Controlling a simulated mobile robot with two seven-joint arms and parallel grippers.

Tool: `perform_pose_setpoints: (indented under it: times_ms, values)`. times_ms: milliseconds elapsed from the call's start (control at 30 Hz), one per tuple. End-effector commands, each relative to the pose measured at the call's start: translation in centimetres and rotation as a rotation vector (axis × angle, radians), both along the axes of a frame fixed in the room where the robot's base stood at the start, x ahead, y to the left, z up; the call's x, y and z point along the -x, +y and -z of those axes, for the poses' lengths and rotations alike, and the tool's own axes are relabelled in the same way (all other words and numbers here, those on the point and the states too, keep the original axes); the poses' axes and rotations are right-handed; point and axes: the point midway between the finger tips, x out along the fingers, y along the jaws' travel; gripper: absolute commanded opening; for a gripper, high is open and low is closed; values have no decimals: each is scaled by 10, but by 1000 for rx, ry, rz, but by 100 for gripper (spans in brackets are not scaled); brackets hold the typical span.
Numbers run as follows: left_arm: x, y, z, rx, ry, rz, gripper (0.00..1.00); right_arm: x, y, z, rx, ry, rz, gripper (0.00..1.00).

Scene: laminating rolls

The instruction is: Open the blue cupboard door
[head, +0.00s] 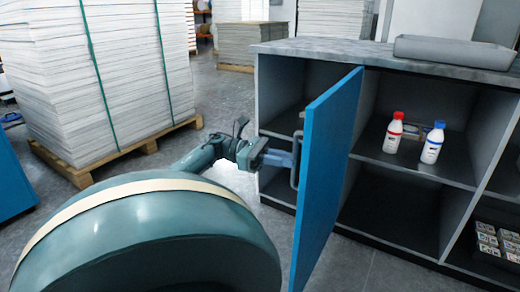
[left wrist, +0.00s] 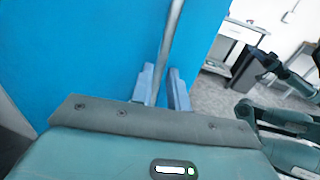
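The blue cupboard door (head: 328,180) stands swung out from the cupboard, and its edge points toward me in the head view. In the left wrist view the blue door (left wrist: 80,50) fills the left and middle. Its upright grey bar handle (head: 296,160) is on the door's left face. My left gripper (head: 283,158) is at this handle. In the left wrist view the handle (left wrist: 170,45) runs between the two fingers of my left gripper (left wrist: 161,88), which look closed around it. My right gripper cannot be made out in either view.
The grey cupboard (head: 400,52) has open compartments. A red-capped bottle (head: 393,134) and a blue-capped bottle (head: 432,145) stand on a shelf; small boxes (head: 497,242) lie lower right. A grey tray (head: 452,52) is on top. A paper stack (head: 90,70) on a pallet stands left. Floor between is clear.

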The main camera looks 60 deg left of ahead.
Motion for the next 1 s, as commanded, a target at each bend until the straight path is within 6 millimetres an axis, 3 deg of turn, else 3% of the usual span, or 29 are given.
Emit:
perform_pose_setpoints:
  times_ms: [167,400,600,1000]
  values:
    - [29,32,-2,1,1,-5,16,-1,-1,-2,22,-4,8,36]
    - [60,63,0,1,1,-2,16,1,-2,12,40,27,12,36]
    - [70,73,0,1,-1,0,16,1,-2,11,41,24,13,36]
    - [71,74,0,0,-1,1,16,1,-2,7,37,17,15,36]
